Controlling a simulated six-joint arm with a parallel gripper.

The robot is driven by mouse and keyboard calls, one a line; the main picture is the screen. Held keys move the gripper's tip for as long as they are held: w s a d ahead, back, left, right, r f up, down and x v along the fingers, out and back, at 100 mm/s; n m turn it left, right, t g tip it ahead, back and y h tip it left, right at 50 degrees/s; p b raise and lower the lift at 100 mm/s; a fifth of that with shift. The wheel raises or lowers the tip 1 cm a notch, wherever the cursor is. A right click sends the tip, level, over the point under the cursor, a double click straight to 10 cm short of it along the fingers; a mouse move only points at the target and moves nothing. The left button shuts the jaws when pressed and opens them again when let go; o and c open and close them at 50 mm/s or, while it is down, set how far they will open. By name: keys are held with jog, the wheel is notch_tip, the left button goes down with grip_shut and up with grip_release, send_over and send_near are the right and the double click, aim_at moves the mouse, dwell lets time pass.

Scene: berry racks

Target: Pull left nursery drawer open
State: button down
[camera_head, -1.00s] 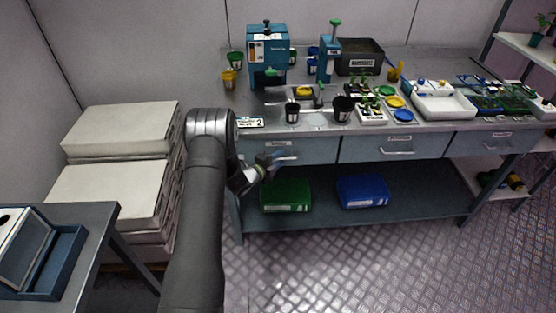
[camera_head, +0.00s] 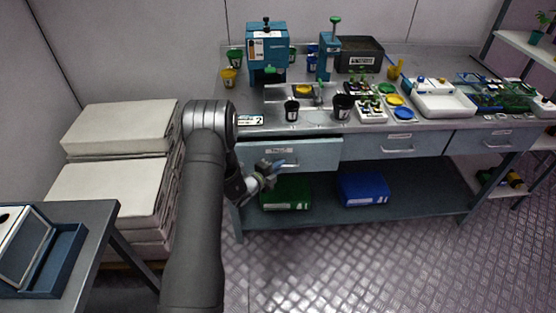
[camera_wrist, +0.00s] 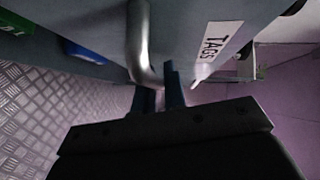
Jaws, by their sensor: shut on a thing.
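The left nursery drawer (camera_head: 315,153) is under the left end of the metal bench. Its front stands forward of the neighbouring drawer fronts, so it is partly open; its inside is hidden by the bench top. My gripper (camera_wrist: 160,95) is shut on the handle near that bend. In the head view my gripper (camera_head: 277,168) is at the left part of the handle, with my arm reaching from below left.
The middle drawer (camera_head: 390,147) and right drawer (camera_head: 490,141) are closed. A green bin (camera_head: 286,194) and a blue bin (camera_head: 362,189) sit on the shelf below. Dark pots, a stamped plate and presses crowd the bench top. The floor in front is clear.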

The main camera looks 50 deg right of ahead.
jog(key=s+a, duration=1.9)
jog(key=c, duration=1.5)
grip_release()
jog(key=shift+a, duration=0.1)
jog(key=a+r, duration=0.2)
jog(key=a, duration=1.5)
jog(key=shift+r, duration=0.25)
jog(key=shift+a, duration=0.1)
jog(key=d+f, duration=0.1)
jog(key=d, duration=0.9)
jog(key=shift+f, duration=0.25)
